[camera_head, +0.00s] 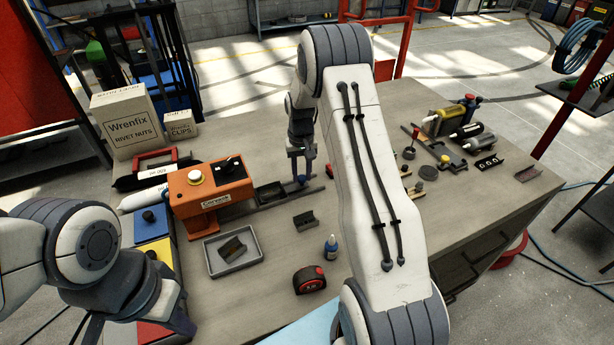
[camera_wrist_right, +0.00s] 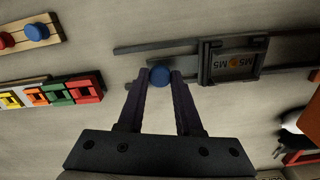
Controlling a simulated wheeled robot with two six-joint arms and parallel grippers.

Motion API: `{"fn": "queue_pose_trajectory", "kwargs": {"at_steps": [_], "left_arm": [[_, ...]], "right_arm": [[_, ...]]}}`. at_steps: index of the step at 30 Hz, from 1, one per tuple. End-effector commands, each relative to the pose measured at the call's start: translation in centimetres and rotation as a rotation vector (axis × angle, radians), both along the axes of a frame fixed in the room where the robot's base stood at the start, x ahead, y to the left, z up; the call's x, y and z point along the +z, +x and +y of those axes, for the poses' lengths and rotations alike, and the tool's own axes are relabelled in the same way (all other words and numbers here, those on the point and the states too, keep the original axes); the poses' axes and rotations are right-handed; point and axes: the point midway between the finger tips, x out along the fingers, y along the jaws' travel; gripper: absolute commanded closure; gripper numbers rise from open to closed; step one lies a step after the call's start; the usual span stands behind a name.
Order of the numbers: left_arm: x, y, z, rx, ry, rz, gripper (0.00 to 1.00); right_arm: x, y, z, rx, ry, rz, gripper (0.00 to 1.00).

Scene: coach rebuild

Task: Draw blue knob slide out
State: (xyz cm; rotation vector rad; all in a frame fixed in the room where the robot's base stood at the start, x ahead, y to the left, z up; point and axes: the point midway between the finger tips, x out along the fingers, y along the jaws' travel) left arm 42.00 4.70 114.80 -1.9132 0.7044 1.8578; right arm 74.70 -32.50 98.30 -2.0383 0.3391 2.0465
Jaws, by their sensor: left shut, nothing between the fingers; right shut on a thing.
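The blue knob (camera_wrist_right: 160,75) sits between the fingertips of my right gripper (camera_wrist_right: 159,78), which is shut on it. The knob is at the end of the dark slide (camera_wrist_right: 190,70), whose tray (camera_wrist_right: 207,62) holds an orange piece and a plate marked M5. In the head view my right gripper (camera_head: 301,180) reaches down to the slide's outer end, and the fingers hide the knob. The slide tray (camera_head: 270,192) lies between dark rails beside the orange press (camera_head: 222,192). My left gripper (camera_head: 181,318) is shut and empty at the lower left, partly hidden by its arm.
A grey tray (camera_head: 252,252) with a dark part, a dark block (camera_head: 305,219), a blue-capped bottle (camera_head: 331,247) and a tape measure (camera_head: 309,280) stand in front of the slide. Cardboard boxes (camera_head: 126,122) stand at the left. Tools and cylinders lie at the right.

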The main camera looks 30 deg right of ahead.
Motion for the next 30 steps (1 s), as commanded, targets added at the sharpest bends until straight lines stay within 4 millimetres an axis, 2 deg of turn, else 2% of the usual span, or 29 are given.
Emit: {"fn": "queue_pose_trajectory", "kwargs": {"at_steps": [9,20,21,22,23,30], "left_arm": [[-0.1,0.0,0.0,0.0,0.0,0.0,1.0],[-0.1,0.0,0.0,0.0,0.0,0.0,1.0],[-0.1,0.0,0.0,0.0,0.0,0.0,1.0],[-0.1,0.0,0.0,0.0,0.0,0.0,1.0],[-0.1,0.0,0.0,0.0,0.0,0.0,1.0],[-0.1,0.0,0.0,0.0,0.0,0.0,1.0]], "right_arm": [[0.2,0.2,-3.9,0.01,-0.004,-0.01,1.0],[0.2,0.2,-4.5,0.011,-0.008,-0.013,1.0],[0.2,0.2,-4.6,0.011,-0.008,-0.013,0.55],[0.2,0.1,-4.6,0.011,-0.007,-0.012,0.43],[0.2,0.1,-4.5,0.01,-0.007,-0.011,0.36],[0.1,0.1,-4.3,0.012,-0.003,-0.007,0.36]]}}
